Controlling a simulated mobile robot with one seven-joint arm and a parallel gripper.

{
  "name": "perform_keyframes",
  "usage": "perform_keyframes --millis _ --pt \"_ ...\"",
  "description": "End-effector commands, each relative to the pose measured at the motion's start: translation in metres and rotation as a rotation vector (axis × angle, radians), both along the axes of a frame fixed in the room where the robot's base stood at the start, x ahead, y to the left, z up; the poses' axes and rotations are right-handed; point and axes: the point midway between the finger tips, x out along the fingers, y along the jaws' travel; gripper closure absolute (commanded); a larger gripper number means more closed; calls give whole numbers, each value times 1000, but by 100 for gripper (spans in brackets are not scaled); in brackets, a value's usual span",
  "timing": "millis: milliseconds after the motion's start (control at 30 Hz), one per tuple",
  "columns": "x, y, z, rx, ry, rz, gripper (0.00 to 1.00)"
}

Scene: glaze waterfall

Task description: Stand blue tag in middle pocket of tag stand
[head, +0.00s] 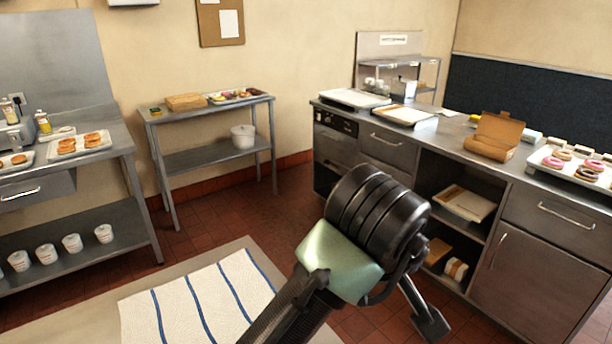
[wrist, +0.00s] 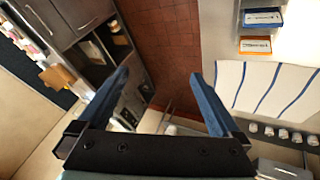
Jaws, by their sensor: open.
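In the wrist view, a flat blue-and-white piece (wrist: 262,19), which looks like the blue tag, is at the upper right. An orange-and-white piece (wrist: 255,45) is beside it. A pale grey edge of something shows at the top of the frame near them; I cannot tell whether it is the tag stand. No pockets are visible. My gripper (wrist: 158,76) is open and empty, with its two blue fingers wide apart over the floor, away from both pieces. In the head view, my arm and hand fill the lower middle; neither the tags nor the stand shows there.
A striped cloth (head: 198,308) lies on the near pale table (head: 240,250). A steel counter (head: 455,135) with boxes and a doughnut tray (head: 575,172) stands right. A steel side table (head: 200,108) and a left bench (head: 103,148) stand behind. Red tiled floor (head: 215,215) is clear between.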

Motion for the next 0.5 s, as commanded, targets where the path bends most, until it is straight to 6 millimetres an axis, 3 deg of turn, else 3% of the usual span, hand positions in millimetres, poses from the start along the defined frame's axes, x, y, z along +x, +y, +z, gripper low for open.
perform_keyframes --millis 33,100,167,200,300,400,500 --pt "8 -32 38 -76 -178 -97 0" --pt "16 -58 104 -154 -478 -200 0" --pt "15 -62 162 -182 -740 -237 0" --pt "11 -56 198 -181 -914 -238 0" --pt "-13 -18 274 -96 -1303 -161 0" --pt "-46 32 321 74 -1587 -25 0" --pt "-79 73 345 262 -1754 106 0"
